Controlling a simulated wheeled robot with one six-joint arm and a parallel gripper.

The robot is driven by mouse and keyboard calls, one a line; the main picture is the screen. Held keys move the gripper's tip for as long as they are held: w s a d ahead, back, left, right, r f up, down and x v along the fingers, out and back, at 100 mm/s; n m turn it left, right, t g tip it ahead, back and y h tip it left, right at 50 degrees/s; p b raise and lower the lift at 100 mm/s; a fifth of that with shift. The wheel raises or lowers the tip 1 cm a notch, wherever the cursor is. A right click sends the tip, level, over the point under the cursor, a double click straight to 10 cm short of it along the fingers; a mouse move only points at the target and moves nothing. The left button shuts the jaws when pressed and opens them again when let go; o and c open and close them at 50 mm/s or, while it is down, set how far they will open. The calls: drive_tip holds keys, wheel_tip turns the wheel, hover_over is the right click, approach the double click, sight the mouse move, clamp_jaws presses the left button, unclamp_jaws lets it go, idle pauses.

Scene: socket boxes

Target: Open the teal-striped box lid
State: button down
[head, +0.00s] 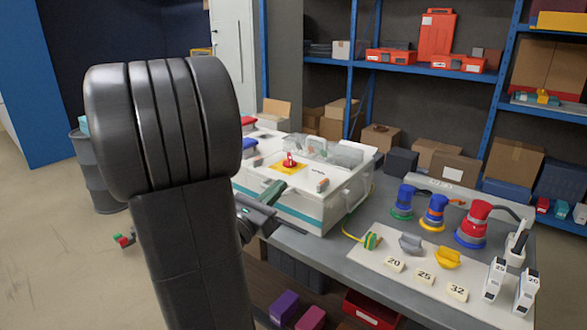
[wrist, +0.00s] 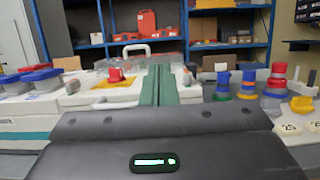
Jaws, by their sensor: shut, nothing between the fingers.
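The white teal-striped box (head: 305,218) stands on the bench, and its stripe shows at the left in the wrist view (wrist: 22,136). Its white lid (head: 325,172) appears flat and closed. A red knob on a yellow plate (head: 289,161) sits on top; the knob also shows in the wrist view (wrist: 116,76). My gripper (head: 275,190) is at the near side of the box, partly hidden by my arm in the head view. Its green fingers (wrist: 158,84) are together and empty, pointing toward the box. Whether they touch it I cannot tell.
To the right of the box are blue and red industrial plugs (head: 473,224) and a pale board with number tiles (head: 425,276). Blue-topped items (wrist: 40,75) lie left. Blue shelving with cartons (head: 436,168) stands behind. Floor at left is mostly open, with a barrel (head: 97,175).

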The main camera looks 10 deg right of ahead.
drive_tip(key=p+x, duration=0.1)
drive_tip(key=x, duration=0.2)
drive_tip(key=r+p+x, duration=0.1)
drive_tip(key=x, duration=0.3)
drive_tip(key=r+p+x, duration=0.1)
drive_tip(key=x, duration=0.3)
drive_tip(key=shift+s+a, duration=0.2)
drive_tip(key=shift+s, duration=0.05)
drive_tip(key=shift+w+d+r+p, duration=0.25)
drive_tip(key=shift+r+p, duration=0.1)
drive_tip(key=shift+r, duration=0.15)
drive_tip(key=shift+f, duration=0.1)
idle(0.7)
